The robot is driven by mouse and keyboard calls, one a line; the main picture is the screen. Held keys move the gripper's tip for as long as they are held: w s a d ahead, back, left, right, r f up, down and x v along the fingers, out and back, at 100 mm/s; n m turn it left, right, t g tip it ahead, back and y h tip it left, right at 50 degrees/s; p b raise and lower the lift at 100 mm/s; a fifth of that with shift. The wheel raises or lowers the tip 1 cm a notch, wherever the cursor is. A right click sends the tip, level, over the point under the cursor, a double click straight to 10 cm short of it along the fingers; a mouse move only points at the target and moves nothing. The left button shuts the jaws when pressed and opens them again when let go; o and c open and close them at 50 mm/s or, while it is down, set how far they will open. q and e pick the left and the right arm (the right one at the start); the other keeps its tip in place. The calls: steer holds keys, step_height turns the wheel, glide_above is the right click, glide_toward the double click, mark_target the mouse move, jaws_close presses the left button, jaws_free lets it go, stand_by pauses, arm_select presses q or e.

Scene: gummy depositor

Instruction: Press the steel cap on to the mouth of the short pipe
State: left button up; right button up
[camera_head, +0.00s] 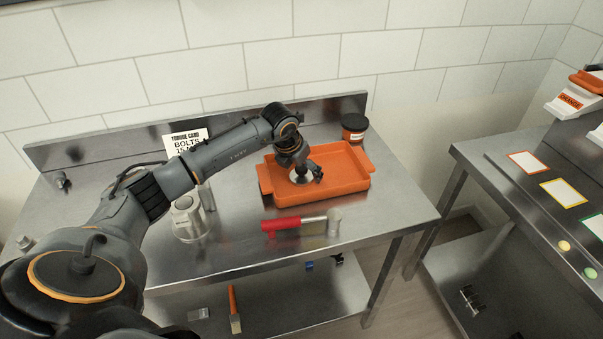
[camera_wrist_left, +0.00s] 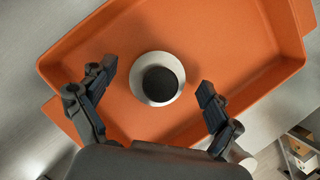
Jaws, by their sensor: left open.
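The steel cap (camera_wrist_left: 171,95) lies in the orange tray (camera_wrist_left: 270,65). In the left wrist view it is a round, pale metal piece with a dark round centre. In the head view the cap (camera_head: 300,178) is partly hidden by my left gripper (camera_head: 304,171). That gripper is open above the tray, with one finger on either side of the cap in the wrist view and a gap on both sides. A small metal stub (camera_head: 62,182) stands at the left end of the bench's back edge; I cannot tell whether it is the short pipe. My right gripper is not in view.
A red-handled hammer (camera_head: 285,223) lies in front of the tray. A glass jar (camera_head: 190,220) stands to the left, partly behind my arm. A dark jar with an orange band (camera_head: 354,127) and a printed card (camera_head: 184,141) stand at the back. The bench's right front is clear.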

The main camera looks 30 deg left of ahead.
arm_select(q)
steer(key=c, duration=1.3)
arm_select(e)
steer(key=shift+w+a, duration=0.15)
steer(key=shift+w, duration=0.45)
arm_select(q)
steer(key=shift+r, duration=0.1)
steer(key=shift+w+r+b, duration=0.1)
steer(key=shift+r+b, duration=0.45)
steer(key=shift+r, duration=0.1)
steer(key=shift+s+a+r+b, duration=0.5)
steer(key=shift+s+r+b, duration=0.45)
steer(key=shift+s+r, duration=1.2)
steer(key=shift+s+a+r+b, duration=0.45)
steer(key=shift+s+r+b, duration=0.45)
steer(key=shift+s+r, duration=1.2)
steer(key=shift+s+a+r+b, duration=0.5)
steer(key=shift+s+r+b, duration=0.75)
steer(key=shift+s, duration=1.45)
arm_select(e)
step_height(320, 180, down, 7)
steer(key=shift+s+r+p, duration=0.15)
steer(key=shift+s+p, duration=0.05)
steer(key=shift+p, duration=0.1)
